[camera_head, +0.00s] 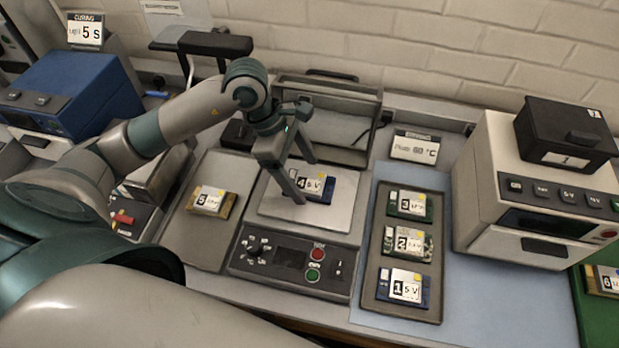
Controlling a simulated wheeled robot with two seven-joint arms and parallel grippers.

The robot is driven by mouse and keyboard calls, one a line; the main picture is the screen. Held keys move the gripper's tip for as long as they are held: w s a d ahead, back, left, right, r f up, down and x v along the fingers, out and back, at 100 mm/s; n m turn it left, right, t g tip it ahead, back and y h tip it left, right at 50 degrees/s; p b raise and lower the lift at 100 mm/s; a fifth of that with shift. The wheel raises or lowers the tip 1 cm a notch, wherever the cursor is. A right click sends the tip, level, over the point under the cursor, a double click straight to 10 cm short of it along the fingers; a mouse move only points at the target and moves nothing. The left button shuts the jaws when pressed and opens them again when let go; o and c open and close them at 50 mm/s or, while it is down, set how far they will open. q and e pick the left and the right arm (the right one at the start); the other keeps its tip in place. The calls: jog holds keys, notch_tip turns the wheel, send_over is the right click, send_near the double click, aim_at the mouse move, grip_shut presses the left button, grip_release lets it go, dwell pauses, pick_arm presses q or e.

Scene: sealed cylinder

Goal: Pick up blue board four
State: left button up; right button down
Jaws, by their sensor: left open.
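Blue board four (325,192) lies on the pale plate of the middle station, with a white label reading 4 and 5 V. My left gripper (307,182) reaches down over it from the upper left. Its two fingers are spread apart, one at the board's near left side and one toward its far side. The near finger overlaps the label's edge in the picture. I cannot tell whether the fingers touch the board. My right gripper is not in view.
The station's front panel (290,264) has knobs and buttons. Board five (209,201) lies on a grey plate at left. A tray (370,290) at right holds boards three (410,205), two (407,243) and one (404,288). A white power unit (490,180) stands further right.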

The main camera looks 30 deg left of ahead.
pick_arm(q)
jog(key=shift+d+f, duration=0.25)
jog(key=shift+f, duration=0.45)
jog(key=shift+c, duration=0.7)
jog(key=c, duration=1.1)
jog(key=shift+w+r, duration=0.1)
jog(key=shift+r, duration=0.05)
jog(key=shift+r+b, duration=0.6)
jog(key=shift+r, duration=0.15)
notch_tip(320, 180, up, 2)
jog(key=shift+b, duration=0.55)
jog(key=s+d+r+b, duration=0.1)
jog(key=d+r, duration=0.1)
jog(key=d, duration=0.1)
jog(key=s+d+r+b, duration=0.1)
jog(key=d+r, duration=0.2)
jog(key=d, duration=0.1)
jog(key=s+d+r+b, duration=0.1)
jog(key=d+r, duration=0.1)
jog(key=d, duration=0.2)
jog(key=shift+s+r+b, duration=0.15)
jog(key=shift+s+b, duration=0.15)
jog(key=shift+s, duration=0.05)
